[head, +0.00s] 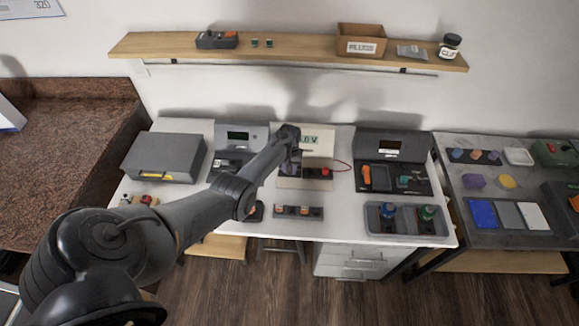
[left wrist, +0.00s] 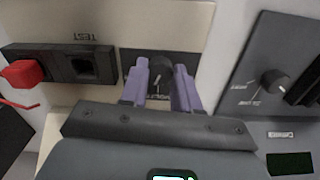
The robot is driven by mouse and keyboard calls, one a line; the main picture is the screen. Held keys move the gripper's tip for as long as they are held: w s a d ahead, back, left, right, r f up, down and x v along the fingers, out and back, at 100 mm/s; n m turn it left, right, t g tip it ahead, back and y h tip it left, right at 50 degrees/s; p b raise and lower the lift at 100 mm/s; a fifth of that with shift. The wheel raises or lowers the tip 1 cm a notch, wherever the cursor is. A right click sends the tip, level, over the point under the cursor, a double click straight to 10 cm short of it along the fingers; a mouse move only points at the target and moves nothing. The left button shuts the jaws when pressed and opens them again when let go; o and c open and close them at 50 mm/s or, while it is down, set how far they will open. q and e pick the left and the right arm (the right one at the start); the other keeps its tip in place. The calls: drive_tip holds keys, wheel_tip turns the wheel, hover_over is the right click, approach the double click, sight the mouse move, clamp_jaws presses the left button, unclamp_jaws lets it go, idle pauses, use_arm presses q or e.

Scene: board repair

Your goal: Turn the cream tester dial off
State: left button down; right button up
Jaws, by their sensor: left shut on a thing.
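The cream tester (head: 318,141) stands at the back middle of the white bench, with its lit readout partly showing beside my left arm. My left gripper (head: 290,158) is at the left part of its front, and the arm hides the dial in the head view. In the left wrist view, the purple fingers of my left gripper (left wrist: 158,88) stand on both sides of the dark cream tester dial (left wrist: 160,72) and are shut on it. The dial has a pale pointer mark. The lettering near it is partly hidden. My right gripper is not in view.
A red plug (left wrist: 24,73) sits beside the TEST socket (left wrist: 84,66) on the cream tester. A grey tester (left wrist: 248,62) with its own dial (left wrist: 274,82) stands close by. A black unit (head: 393,158) and a grey tray (head: 405,232) are to the right.

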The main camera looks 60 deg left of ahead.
use_arm(q)
drive_tip(key=n, duration=0.3)
drive_tip(key=shift+n, duration=0.4)
drive_tip(key=n, duration=0.4)
drive_tip(key=shift+n, duration=0.3)
drive_tip(key=n+b, duration=0.1)
drive_tip(key=n, duration=0.3)
drive_tip(key=shift+f, duration=0.1)
drive_tip(key=shift+n+b, duration=0.55)
drive_tip(key=shift+n, duration=1.35)
drive_tip(key=c, duration=0.8)
unclamp_jaws()
